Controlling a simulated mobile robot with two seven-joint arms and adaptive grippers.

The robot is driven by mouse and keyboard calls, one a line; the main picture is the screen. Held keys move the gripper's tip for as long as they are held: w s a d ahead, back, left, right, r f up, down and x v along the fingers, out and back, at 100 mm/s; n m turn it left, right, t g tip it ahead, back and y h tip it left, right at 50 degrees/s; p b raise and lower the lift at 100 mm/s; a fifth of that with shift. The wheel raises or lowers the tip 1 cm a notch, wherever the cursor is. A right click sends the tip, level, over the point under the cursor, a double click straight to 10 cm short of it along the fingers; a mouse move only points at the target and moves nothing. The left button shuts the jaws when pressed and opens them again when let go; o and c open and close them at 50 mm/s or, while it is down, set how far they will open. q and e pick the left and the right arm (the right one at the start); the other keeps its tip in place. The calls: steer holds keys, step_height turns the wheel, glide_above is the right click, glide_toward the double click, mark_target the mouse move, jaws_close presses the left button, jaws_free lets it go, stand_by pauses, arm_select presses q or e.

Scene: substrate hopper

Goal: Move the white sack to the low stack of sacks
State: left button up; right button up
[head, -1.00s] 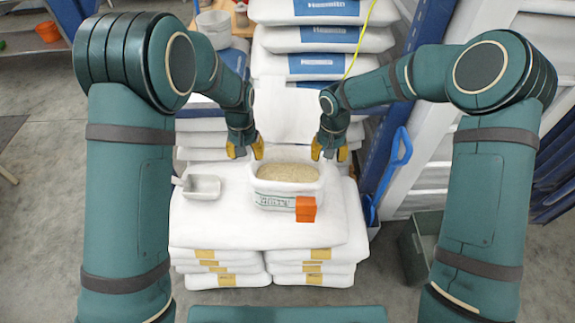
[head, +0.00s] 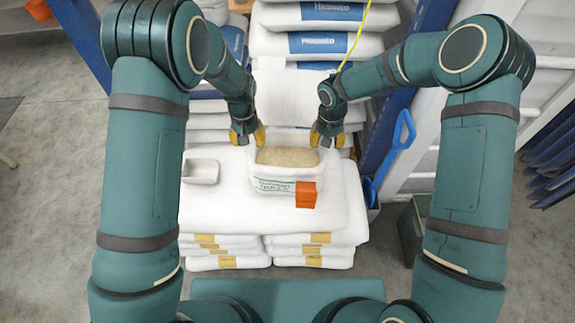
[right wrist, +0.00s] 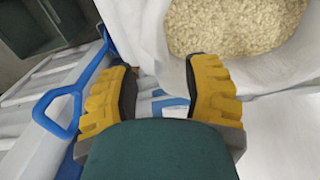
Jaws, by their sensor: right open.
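The white sack (head: 270,184) is open at the top, full of pale grain, with green print on its front. It stands upright on the low stack of sacks (head: 205,215), whose top is a broad white sack. My left gripper (head: 248,138) is open by the sack's far left corner. My right gripper (head: 327,137) is open by its far right corner. In the right wrist view, the right fingers (right wrist: 160,85) are spread. One is close to the sack's rim (right wrist: 268,83); contact cannot be told. Nothing is visibly held.
A taller stack of sacks (head: 318,45) with blue labels rises behind. A blue shovel (head: 402,135) and a grey-green bin (head: 411,228) stand right. The floor left is clear.

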mark_target(251, 156)
arm_select(q)
step_height(251, 156, down, 9)
steer(key=shift+r, duration=0.1)
arm_select(e)
step_height(251, 156, down, 9)
steer(key=shift+r, duration=0.15)
arm_select(q)
jaws_close()
arm_select(e)
jaws_close()
arm_select(q)
steer(key=shift+r, duration=0.1)
